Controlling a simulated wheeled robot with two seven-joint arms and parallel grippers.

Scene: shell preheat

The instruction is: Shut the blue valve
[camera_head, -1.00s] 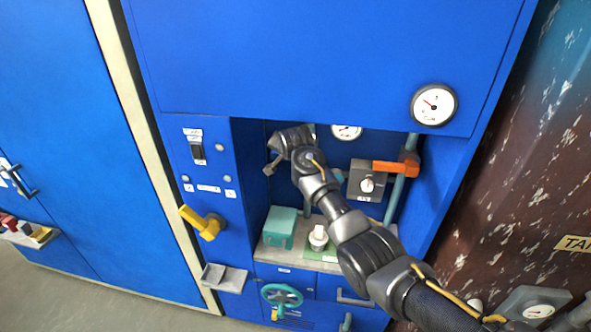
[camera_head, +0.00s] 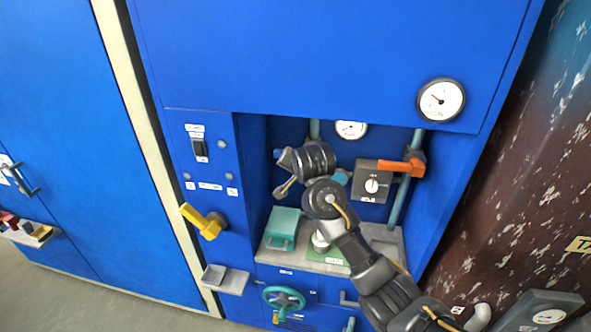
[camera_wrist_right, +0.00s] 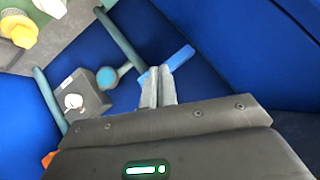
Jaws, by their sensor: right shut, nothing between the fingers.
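The blue valve's lever (camera_wrist_right: 181,58) shows in the right wrist view, lying crosswise to a grey-blue pipe (camera_wrist_right: 119,35). In the head view only a small blue tip (camera_head: 279,153) of what looks like this lever shows left of my right gripper; the rest is hidden behind it. My right gripper (camera_head: 282,190) is inside the recess of the blue cabinet. In the wrist view its fingers (camera_wrist_right: 157,72) are shut and empty and overlap the near part of the lever. I cannot tell whether they touch it. My left gripper is not in view.
An orange lever (camera_head: 402,167) on another pipe and a grey knob box (camera_head: 371,187) are to the right. A teal box (camera_head: 284,226) stands on the shelf below. A yellow handle (camera_head: 203,221) sticks out at the left. Gauges (camera_head: 441,100) are above.

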